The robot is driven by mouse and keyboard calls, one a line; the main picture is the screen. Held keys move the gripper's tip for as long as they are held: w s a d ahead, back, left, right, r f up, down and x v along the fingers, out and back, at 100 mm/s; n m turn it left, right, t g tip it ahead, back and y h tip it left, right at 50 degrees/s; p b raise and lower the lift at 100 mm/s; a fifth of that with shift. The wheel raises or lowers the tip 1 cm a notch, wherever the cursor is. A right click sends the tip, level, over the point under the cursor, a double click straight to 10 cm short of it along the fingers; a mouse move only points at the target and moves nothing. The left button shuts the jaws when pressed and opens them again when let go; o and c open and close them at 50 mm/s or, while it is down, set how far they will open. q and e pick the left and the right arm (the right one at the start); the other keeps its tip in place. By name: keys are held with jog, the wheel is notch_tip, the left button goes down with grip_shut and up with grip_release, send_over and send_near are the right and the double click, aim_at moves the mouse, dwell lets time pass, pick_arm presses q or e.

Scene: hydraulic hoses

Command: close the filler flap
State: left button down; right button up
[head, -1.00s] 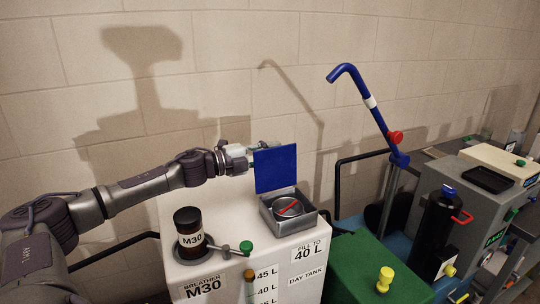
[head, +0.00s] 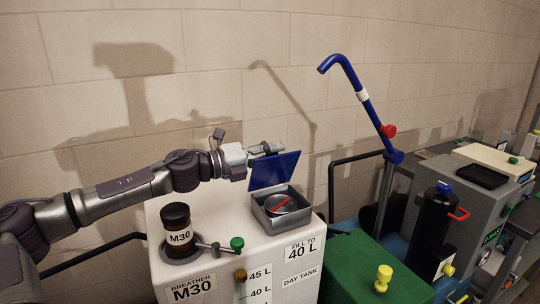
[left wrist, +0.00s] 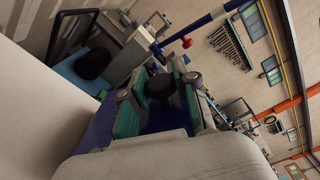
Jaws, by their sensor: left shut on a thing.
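The blue filler flap (head: 272,172) stands part open at the back of the grey square filler box (head: 282,222). It leans forward over the box at a slant. Inside the box a round grey cap (head: 280,206) with a red bar is still uncovered. My left gripper (head: 264,149) is at the flap's upper edge and is shut on it; its fingertips are partly hidden behind the flap. In the left wrist view, blue surface (left wrist: 163,116) shows between the green-padded fingers. My right gripper is not in view.
The box sits on a white day tank (head: 300,252). The dark M30 breather (head: 177,226) and a green knob (head: 237,243) stand to its left. A green tank (head: 362,265) and a blue bent pipe (head: 358,85) are at right. A wall stands behind.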

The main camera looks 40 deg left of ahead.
pick_arm(q)
jog(key=shift+f, duration=0.1)
jog(key=c, duration=0.9)
grip_release()
